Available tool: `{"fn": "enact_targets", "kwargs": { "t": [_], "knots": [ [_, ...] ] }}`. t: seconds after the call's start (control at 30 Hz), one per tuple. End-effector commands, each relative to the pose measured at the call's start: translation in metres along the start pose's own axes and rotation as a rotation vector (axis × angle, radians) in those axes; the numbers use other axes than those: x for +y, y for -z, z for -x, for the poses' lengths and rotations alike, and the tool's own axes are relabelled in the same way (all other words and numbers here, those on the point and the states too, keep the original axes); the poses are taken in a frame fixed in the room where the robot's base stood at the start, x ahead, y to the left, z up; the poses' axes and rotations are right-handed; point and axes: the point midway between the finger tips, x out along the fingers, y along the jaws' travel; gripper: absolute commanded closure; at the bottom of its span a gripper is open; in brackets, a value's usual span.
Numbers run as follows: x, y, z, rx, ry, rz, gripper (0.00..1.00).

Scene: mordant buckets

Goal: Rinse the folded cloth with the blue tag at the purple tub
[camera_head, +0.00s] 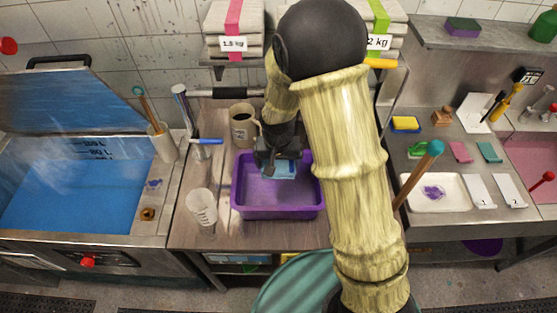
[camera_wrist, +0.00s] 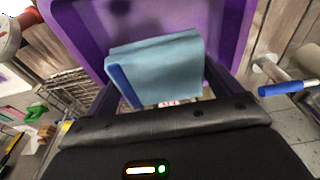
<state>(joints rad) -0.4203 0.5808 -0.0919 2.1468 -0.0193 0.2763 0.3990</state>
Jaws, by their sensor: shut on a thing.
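The purple tub (camera_head: 256,212) stands on the wooden counter in the middle of the head view. Its purple wall also shows in the wrist view (camera_wrist: 84,40). My gripper (camera_head: 279,160) is over the tub, pointing down. It is shut on a folded light-blue cloth (camera_wrist: 160,62), which also shows in the head view (camera_head: 280,172). A darker blue strip (camera_wrist: 124,84) runs along the cloth's left edge, and a small white and red label shows near my jaws. The cloth is over or inside the tub; I cannot tell if it touches the bottom.
A mug (camera_head: 243,126) stands behind the tub, and a clear beaker (camera_head: 202,208) stands to its left. A tap with a blue handle (camera_head: 207,141) is at the left. A blue-filled vat (camera_head: 70,195) is further left. A white tray (camera_head: 432,193) lies on the right counter.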

Motion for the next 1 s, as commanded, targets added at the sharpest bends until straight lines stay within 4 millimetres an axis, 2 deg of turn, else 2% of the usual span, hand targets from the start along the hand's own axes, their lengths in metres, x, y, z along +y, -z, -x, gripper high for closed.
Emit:
{"fn": "enact_targets", "kwargs": {
  "t": [0.1,1.0],
  "knots": [
    [0.000,-0.002,-0.013,-0.001,0.000,0.000,0.39],
    [0.000,-0.013,-0.085,-0.001,-0.001,-0.001,0.39]
  ]
}}
